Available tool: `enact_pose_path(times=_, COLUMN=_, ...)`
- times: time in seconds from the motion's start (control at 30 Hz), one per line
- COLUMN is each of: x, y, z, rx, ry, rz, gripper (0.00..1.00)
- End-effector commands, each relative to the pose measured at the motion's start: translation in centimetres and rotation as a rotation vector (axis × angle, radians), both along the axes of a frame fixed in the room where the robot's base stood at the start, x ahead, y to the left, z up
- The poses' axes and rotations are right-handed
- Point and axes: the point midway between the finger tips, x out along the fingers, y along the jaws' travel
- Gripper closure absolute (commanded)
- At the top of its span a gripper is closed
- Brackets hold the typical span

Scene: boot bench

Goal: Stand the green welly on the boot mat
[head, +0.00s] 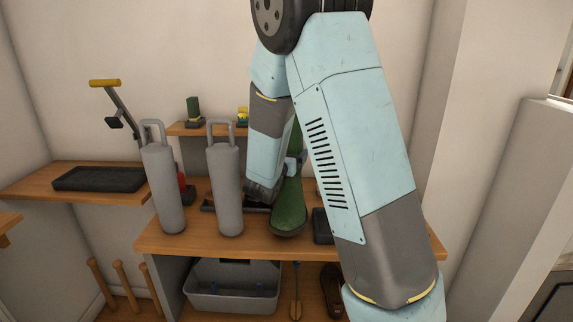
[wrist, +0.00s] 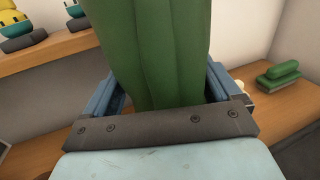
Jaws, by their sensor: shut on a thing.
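The green welly (head: 289,212) is roughly upright over the bench, its foot towards me. It also fills the upper middle of the wrist view (wrist: 160,50). My gripper (head: 295,166) is shut on its shaft, with a blue finger on each side in the wrist view (wrist: 165,92). My arm hides part of the shaft, and I cannot tell whether the sole touches the bench. A black, tray-like mat (head: 98,179), which looks like the boot mat, lies on the side shelf at the left. It appears empty.
Two tall grey cylinders with handles (head: 163,190) (head: 226,192) stand on the bench (head: 262,245) between welly and mat. A red object (head: 186,190) is behind them. A small shelf (head: 182,129) holds little items. A grey bin (head: 233,287) is below.

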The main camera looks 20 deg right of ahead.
Motion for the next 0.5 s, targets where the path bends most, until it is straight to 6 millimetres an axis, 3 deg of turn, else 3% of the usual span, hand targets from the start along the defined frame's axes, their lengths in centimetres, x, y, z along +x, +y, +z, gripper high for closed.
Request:
enact_pose_path(times=0.2, x=0.1, y=0.0, z=-2.5, rx=-0.002, ry=0.003, rz=0.0, gripper=0.95)
enact_pose_path(times=0.5, x=0.0, y=0.1, z=-3.1, rx=-0.001, ry=0.001, rz=0.002, gripper=0.95)
